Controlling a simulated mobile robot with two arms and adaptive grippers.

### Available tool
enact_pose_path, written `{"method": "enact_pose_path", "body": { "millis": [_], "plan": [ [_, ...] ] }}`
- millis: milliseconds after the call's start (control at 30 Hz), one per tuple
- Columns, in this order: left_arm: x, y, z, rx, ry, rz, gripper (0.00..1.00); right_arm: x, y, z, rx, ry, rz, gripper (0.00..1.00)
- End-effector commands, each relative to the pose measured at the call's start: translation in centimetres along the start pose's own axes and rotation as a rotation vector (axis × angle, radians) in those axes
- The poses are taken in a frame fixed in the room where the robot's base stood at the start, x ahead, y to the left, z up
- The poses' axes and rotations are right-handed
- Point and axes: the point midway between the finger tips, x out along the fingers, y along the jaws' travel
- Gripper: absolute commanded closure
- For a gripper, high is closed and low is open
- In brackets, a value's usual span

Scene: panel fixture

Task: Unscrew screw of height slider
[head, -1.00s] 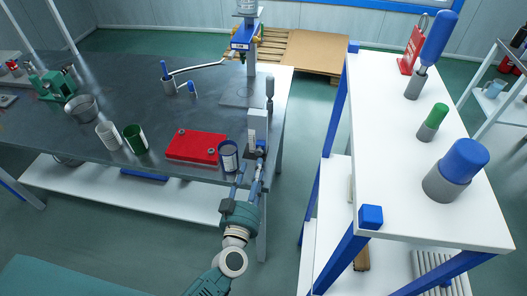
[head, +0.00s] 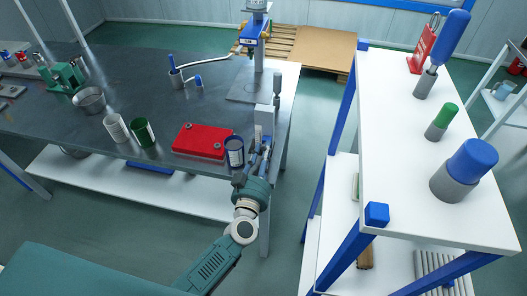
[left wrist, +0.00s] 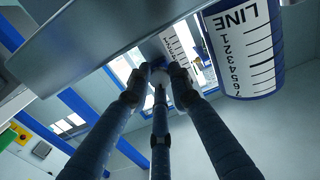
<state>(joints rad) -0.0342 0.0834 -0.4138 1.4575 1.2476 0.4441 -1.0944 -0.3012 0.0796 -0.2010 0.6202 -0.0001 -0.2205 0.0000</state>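The height slider (head: 264,118) is a pale upright block with a scale, at the table's front right corner. My left gripper (head: 263,147) is in the head view, reaching up to the slider's lower part from the front. That part may be the screw. The fingertips are very near it, but contact is unclear. The screw cannot be made out in the head view. My right gripper is out of view.
A cup marked LINE (left wrist: 245,45) is close to the right of the fingers; it also shows in the head view (head: 234,151). A red box (head: 200,141) lies left of it. A white shelf (head: 400,150) with several knobs stands right, across a gap.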

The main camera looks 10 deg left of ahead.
Motion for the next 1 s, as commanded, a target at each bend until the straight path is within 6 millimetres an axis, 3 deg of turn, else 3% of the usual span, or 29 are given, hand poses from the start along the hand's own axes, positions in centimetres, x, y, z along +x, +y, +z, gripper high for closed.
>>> {"method": "enact_pose_path", "body": {
  "millis": [467,1000],
  "plan": [
    [-0.02,-0.01,0.01,-0.106,0.000,-0.001,1.00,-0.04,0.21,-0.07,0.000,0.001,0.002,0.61],
    [0.01,-0.04,0.03,-0.585,0.001,-0.001,1.00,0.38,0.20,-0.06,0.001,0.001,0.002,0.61]
  ]
}}
